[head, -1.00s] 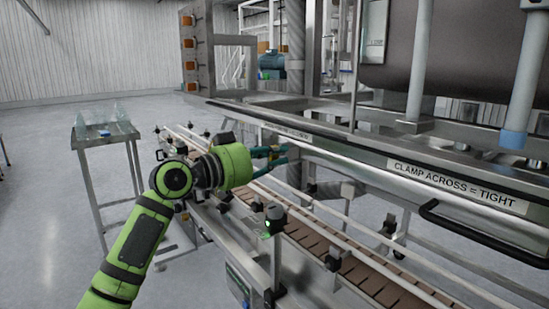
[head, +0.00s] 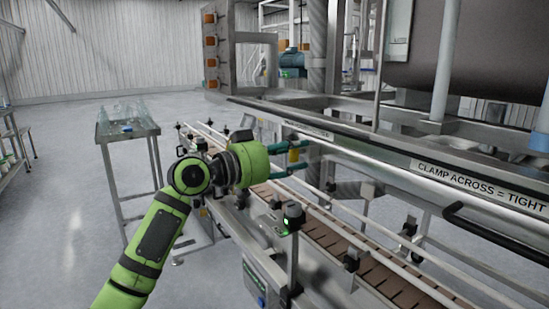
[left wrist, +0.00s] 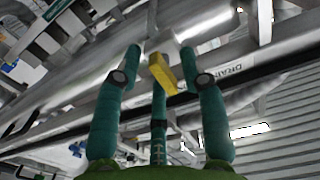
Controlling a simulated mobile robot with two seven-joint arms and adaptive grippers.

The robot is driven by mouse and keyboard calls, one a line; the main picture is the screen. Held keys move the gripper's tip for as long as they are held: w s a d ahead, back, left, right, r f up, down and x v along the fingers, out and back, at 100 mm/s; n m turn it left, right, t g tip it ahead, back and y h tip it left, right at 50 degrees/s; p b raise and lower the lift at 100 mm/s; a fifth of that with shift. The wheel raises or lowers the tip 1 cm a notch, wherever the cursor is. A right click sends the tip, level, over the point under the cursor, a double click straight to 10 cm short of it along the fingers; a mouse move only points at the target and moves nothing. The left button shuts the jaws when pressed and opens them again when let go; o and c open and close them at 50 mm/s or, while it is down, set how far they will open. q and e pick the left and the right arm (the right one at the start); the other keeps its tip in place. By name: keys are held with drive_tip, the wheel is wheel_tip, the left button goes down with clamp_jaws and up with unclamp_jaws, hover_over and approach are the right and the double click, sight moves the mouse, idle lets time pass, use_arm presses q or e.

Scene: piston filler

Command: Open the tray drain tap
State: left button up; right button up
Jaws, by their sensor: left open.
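The tap's yellow handle (left wrist: 162,73) shows in the left wrist view, against the metal of the machine, beside a label reading in part "DRAIN" (left wrist: 228,70). My left gripper (left wrist: 162,58) is open, its teal fingers spread on either side of the handle. I cannot tell whether any finger touches it. In the head view my left gripper (head: 292,153) reaches in from the left below the machine's tray edge, and a small yellow patch shows between its fingers. The tap body is mostly hidden. My right gripper is not in view.
A brown-slatted conveyor (head: 327,237) with guide rails runs below my gripper. A black bar handle (head: 490,238) and a panel marked "CLAMP ACROSS = TIGHT" (head: 478,187) are at the right. A stand with clear bottles (head: 127,129) is at the left. Open floor lies around it.

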use_arm(q)
drive_tip(key=v, duration=1.1)
drive_tip(key=shift+s, duration=0.15)
drive_tip(key=shift+a, duration=0.15)
